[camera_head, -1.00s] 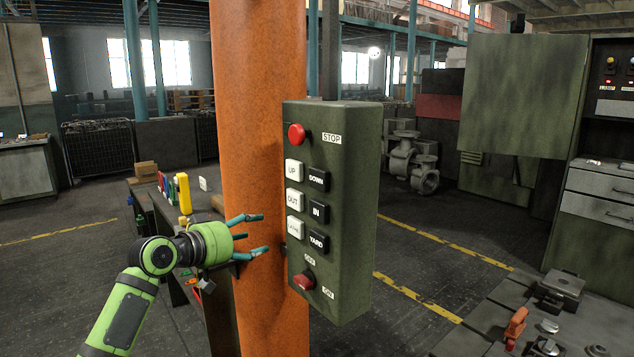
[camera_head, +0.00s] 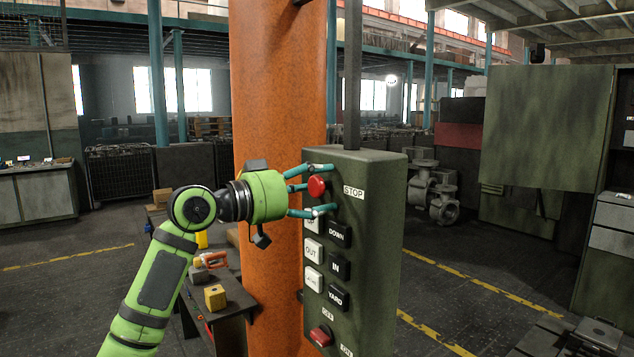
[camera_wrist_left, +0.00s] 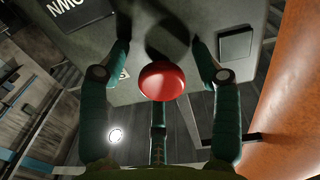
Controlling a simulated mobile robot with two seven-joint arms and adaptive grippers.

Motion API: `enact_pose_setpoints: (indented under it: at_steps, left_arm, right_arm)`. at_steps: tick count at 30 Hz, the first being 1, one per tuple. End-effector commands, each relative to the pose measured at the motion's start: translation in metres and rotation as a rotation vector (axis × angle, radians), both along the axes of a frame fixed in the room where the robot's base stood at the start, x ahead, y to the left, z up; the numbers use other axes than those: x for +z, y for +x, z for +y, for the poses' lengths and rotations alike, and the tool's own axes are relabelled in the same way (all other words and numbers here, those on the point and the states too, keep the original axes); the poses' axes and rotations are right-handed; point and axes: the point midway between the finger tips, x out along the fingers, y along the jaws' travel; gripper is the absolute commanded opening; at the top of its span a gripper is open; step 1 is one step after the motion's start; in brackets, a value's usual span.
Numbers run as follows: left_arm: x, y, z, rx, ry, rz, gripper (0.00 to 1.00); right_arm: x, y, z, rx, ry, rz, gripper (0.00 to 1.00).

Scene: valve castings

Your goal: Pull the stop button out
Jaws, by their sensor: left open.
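The red stop button (camera_head: 317,187) sits near the top of a green control box (camera_head: 378,215), beside the STOP label (camera_head: 354,191). My left gripper (camera_head: 318,188) is open, with its teal fingers spread around the button. In the left wrist view the red button (camera_wrist_left: 163,81) lies between the fingers, with a visible gap to the two side fingers. The third finger comes up from below, close to the button; I cannot tell whether it touches. My right gripper is not in view.
An orange column (camera_head: 280,90) stands directly behind the box and my left gripper. The box also carries white and black push buttons and a red knob (camera_head: 321,335) near its bottom. A low bench (camera_head: 231,299) with small items stands below my left arm.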

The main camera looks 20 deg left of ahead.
Motion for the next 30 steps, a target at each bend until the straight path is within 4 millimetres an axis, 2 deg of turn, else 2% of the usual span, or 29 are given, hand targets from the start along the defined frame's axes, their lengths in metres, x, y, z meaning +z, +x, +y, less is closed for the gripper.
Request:
enact_pose_setpoints:
  at_steps: [7, 8, 9, 11, 12, 13, 17, 22, 28, 29, 30]
  left_arm:
    - [0.0, 0.001, -0.001, 0.001, -0.001, -0.001, 0.64]
    - [0.0, 0.001, -0.001, 0.001, -0.001, -0.001, 0.56]
    - [0.0, 0.001, -0.001, 0.001, -0.001, -0.001, 0.4]
    - [0.0, 0.001, -0.001, 0.001, -0.001, -0.001, 0.16]
    - [0.0, 0.001, -0.001, 0.001, -0.001, -0.001, 0.0]
    - [-0.001, 0.001, -0.001, 0.001, 0.0, 0.0, 0.0]
    - [-0.001, 0.001, 0.0, 0.001, 0.0, 0.002, 0.0]
    - [-0.002, -0.01, 0.009, 0.002, 0.002, 0.003, 0.0]
    - [-0.003, -0.01, 0.008, -0.001, 0.002, 0.007, 0.0]
    - [-0.004, -0.01, 0.008, -0.001, 0.003, 0.008, 0.48]
    - [-0.004, -0.01, 0.008, -0.001, 0.002, 0.007, 0.64]
  right_arm:
    - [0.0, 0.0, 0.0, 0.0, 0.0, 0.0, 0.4]
    - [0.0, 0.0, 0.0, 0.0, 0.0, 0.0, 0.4]
    - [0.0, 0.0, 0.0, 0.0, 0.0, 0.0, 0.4]
    - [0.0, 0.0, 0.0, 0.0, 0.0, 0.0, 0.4]
    - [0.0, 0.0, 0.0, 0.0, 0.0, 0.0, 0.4]
    - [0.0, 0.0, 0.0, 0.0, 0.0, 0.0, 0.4]
    - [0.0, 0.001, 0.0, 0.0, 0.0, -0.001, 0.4]
    - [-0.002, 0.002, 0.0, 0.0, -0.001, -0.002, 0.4]
    - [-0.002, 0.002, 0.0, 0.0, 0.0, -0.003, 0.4]
    - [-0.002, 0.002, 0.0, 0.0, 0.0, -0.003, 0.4]
    - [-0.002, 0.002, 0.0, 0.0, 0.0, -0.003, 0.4]
